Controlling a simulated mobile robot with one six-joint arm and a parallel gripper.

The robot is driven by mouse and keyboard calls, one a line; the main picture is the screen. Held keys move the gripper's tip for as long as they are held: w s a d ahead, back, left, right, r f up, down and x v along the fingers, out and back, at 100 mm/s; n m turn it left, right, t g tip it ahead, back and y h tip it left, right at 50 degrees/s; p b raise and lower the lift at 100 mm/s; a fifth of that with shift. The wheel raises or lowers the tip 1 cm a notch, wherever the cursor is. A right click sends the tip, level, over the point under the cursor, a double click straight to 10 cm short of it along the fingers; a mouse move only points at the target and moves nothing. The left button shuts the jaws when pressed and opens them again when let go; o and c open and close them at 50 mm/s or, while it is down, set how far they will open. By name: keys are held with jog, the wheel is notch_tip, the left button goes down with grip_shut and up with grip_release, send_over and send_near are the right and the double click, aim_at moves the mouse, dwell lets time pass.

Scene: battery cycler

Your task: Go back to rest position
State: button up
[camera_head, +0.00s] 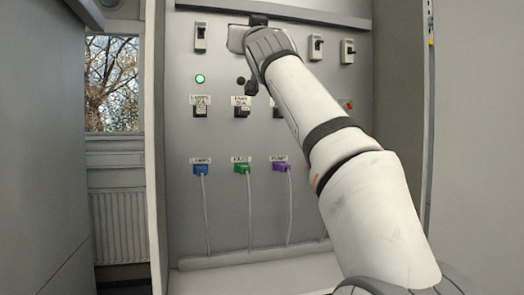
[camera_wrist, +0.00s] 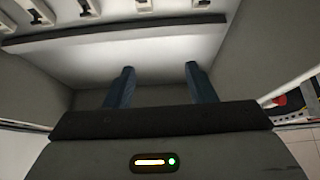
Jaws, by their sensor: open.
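My arm reaches up from the lower right in the head view, in front of the grey panel (camera_head: 222,135). Its end is near the top of the panel, in front of the upper switch row. In the wrist view my gripper (camera_wrist: 159,82) is open, with two dark blue fingers set wide apart. Nothing shows between the fingers except a pale surface behind them. The fingertips cannot be made out clearly in the head view.
The panel carries switches (camera_head: 200,38), a lit green lamp (camera_head: 200,79) and labelled black sockets. Below are a blue plug (camera_head: 200,169), a green plug (camera_head: 242,168) and a purple plug (camera_head: 281,167) with hanging cables. Grey walls flank the panel; a window (camera_head: 111,83) is left.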

jog(key=w+d+f+m+g+h+p, duration=0.1)
jog(key=w+d+f+g+h+p, duration=0.35)
jog(key=f, duration=0.45)
jog(key=s+d+f+m+g+h+p, duration=0.1)
jog(key=s+d+f+g+p, duration=0.2)
jog(key=f, duration=0.5)
jog(key=s+d+f+g+h+p, duration=0.1)
jog(key=d+f+g+p, duration=0.2)
jog(key=d+f, duration=0.35)
jog(key=s+d+f+g+p, duration=0.1)
jog(key=s+f+g+p, duration=0.2)
jog(key=s+f, duration=0.6)
jog(key=s+d+f+g+p, duration=0.1)
jog(key=s+f+g, duration=0.3)
jog(key=s+f, duration=0.5)
jog(key=s+d+f+m+g+p, duration=0.1)
jog(key=s+d+f+g+p, duration=0.1)
jog(key=s+f, duration=0.8)
jog(key=s+g+p, duration=0.1)
jog(key=p, duration=0.1)
jog(key=shift+p, duration=0.35)
